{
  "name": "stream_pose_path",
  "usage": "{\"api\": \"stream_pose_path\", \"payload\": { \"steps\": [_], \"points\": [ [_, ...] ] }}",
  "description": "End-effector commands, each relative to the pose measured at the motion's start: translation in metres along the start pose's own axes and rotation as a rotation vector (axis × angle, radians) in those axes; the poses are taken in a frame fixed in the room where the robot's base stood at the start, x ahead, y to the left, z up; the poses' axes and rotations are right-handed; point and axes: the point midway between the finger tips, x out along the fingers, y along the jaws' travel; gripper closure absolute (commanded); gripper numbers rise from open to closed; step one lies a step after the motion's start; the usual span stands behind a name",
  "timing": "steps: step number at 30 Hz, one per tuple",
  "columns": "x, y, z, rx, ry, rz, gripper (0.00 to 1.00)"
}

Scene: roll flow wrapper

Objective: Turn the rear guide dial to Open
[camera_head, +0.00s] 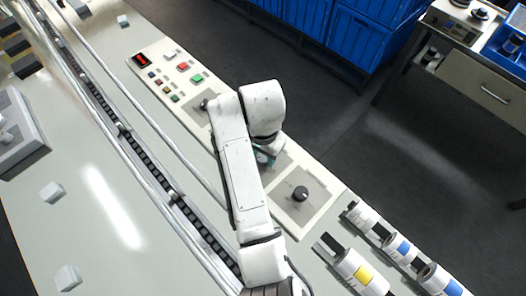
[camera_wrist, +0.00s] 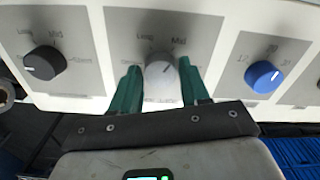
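Any lettering at the right finger is hidden. I cannot read "Open" on any plate, nor tell which dial is the rear guide one. In the head view my arm hides the grey dial; only a bit of my green gripper (camera_head: 265,157) shows.
A black dial (camera_wrist: 44,62) is to the left and a blue dial (camera_wrist: 263,76) to the right. In the head view, a black knob (camera_head: 300,193), coloured buttons (camera_head: 190,67) and film rolls (camera_head: 362,272) line the panel. A rail and chain (camera_head: 130,140) run alongside.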

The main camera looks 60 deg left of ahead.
Motion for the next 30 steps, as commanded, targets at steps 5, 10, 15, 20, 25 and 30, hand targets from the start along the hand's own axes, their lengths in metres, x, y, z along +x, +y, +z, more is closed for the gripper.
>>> {"api": "stream_pose_path", "payload": {
  "steps": [5, 10, 15, 20, 25, 30],
  "points": [
    [-0.0003, 0.0, -0.0001, 0.0, 0.0, 0.0, 0.72],
    [-0.0004, 0.0, -0.0002, 0.0, 0.0, 0.0, 0.88],
    [-0.0008, 0.0001, -0.0002, -0.004, 0.0, 0.0, 0.92],
    [-0.0017, 0.0001, -0.0003, -0.035, 0.0, 0.0, 0.92],
    [-0.0031, 0.0, -0.0003, -0.118, 0.0, 0.001, 0.92],
    [-0.0037, 0.0002, -0.0005, -0.251, 0.0, 0.001, 0.92]
  ]
}}
